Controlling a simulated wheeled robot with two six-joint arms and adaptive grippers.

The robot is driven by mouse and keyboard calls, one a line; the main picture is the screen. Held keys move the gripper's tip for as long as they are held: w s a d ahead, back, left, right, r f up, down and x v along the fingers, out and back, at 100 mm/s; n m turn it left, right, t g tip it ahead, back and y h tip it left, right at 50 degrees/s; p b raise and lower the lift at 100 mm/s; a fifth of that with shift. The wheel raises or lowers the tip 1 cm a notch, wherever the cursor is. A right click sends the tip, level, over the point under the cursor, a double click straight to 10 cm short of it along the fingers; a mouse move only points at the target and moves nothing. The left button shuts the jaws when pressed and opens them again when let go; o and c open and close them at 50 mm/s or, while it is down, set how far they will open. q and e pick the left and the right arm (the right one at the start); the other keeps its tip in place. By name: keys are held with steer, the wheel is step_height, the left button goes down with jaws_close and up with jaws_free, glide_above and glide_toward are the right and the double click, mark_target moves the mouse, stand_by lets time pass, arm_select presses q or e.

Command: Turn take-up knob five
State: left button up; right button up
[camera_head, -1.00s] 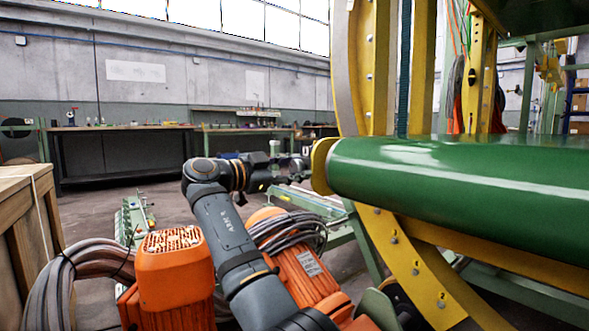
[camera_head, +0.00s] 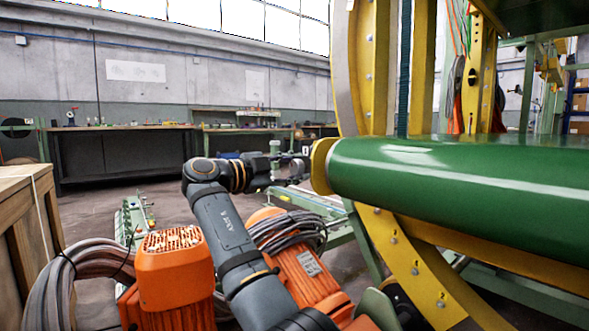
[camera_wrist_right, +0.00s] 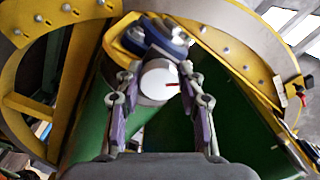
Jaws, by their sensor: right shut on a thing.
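A round knob with a pale, whitish face (camera_wrist_right: 159,80) and a small red mark at its right edge shows in the right wrist view. I take it to be the take-up knob; no number is readable. My right gripper (camera_wrist_right: 160,72) has its two purple-padded fingers on either side of the knob and is shut on it. In the head view my right gripper (camera_head: 292,168) is small, at the left of the yellow end of the green roller (camera_head: 460,180); the knob cannot be made out there. My left gripper is not in view.
A yellow curved frame (camera_head: 415,270) with bolts stands at the right, around the roller. Orange motor housings (camera_head: 175,265) and coiled grey cables (camera_head: 285,232) lie below my arm. A wooden crate (camera_head: 25,215) is at the left edge. Workbenches line the back wall.

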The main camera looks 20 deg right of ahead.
steer(key=shift+f, duration=0.1)
steer(key=o, duration=1.2)
